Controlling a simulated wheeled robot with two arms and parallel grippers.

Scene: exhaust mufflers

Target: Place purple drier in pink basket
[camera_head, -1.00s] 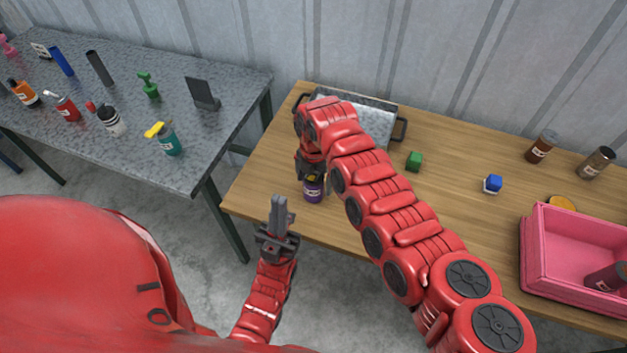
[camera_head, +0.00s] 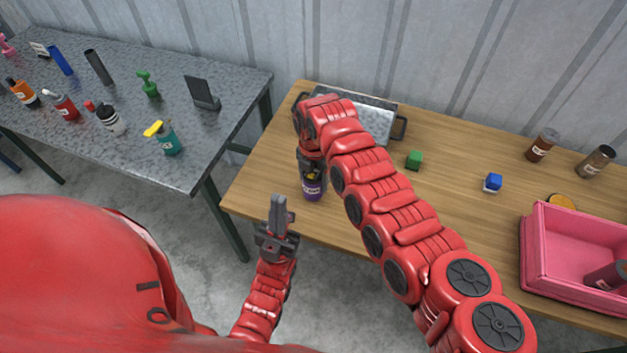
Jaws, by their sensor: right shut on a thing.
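The purple drier (camera_head: 312,189) is a small purple can with a pale label and a yellowish top, near the left front edge of the wooden table. My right gripper (camera_head: 312,172) is above it, shut on its top; the fingers are partly hidden by the arm. I cannot tell whether the can touches the table. The pink basket (camera_head: 572,242) is at the right end of the same table, with a dark can (camera_head: 606,275) inside. My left gripper (camera_head: 279,212) is empty in front of the table, its fingers close together.
A metal tray (camera_head: 378,118) with dark handles is at the back of the wooden table, partly behind my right arm. A grey table (camera_head: 215,140) with several items is at left.

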